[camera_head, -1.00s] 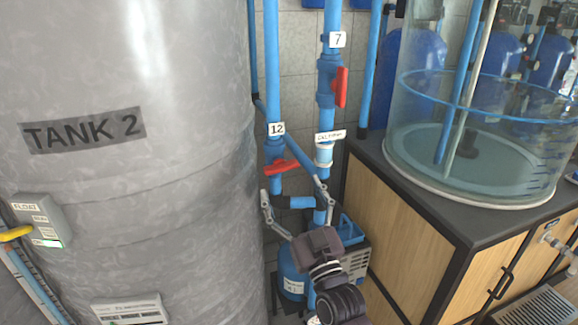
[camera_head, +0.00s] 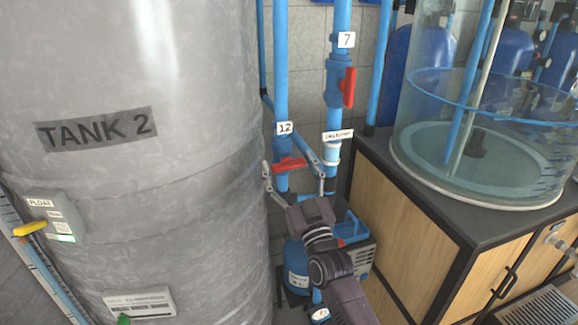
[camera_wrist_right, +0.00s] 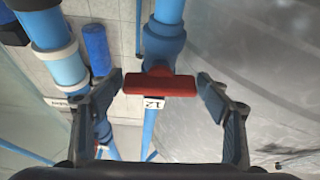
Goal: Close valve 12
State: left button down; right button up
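Valve 12 has a red handle (camera_head: 289,163) on a vertical blue pipe beside the large grey tank. Its "12" label (camera_head: 285,128) is above the handle in the head view. The handle lies crosswise to the pipe. My right gripper (camera_head: 293,172) is open around the handle area. In the right wrist view the gripper (camera_wrist_right: 160,80) has one finger on each side of the red handle (camera_wrist_right: 160,86), with gaps at both ends. The "12" label (camera_wrist_right: 153,103) partly shows behind the handle. My left gripper is out of view.
The grey tank (camera_head: 130,210) stands close on the left. Valve 7's red handle (camera_head: 348,87) is on the pipe to the right, lying along it. A blue pump unit (camera_head: 350,235) is below. A wooden cabinet (camera_head: 400,220) with a clear tank (camera_head: 480,110) stands right.

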jog(key=c, duration=0.8)
jog(key=shift+o, duration=0.2)
jog(key=shift+m+h, duration=0.3)
jog(key=shift+m, duration=0.6)
jog(key=o, duration=1.2)
jog(key=shift+c, duration=0.2)
jog(key=shift+s+d+f, duration=0.15)
jog(key=shift+s+f, duration=0.15)
jog(key=shift+s, duration=0.15)
jog(key=v, duration=1.1)
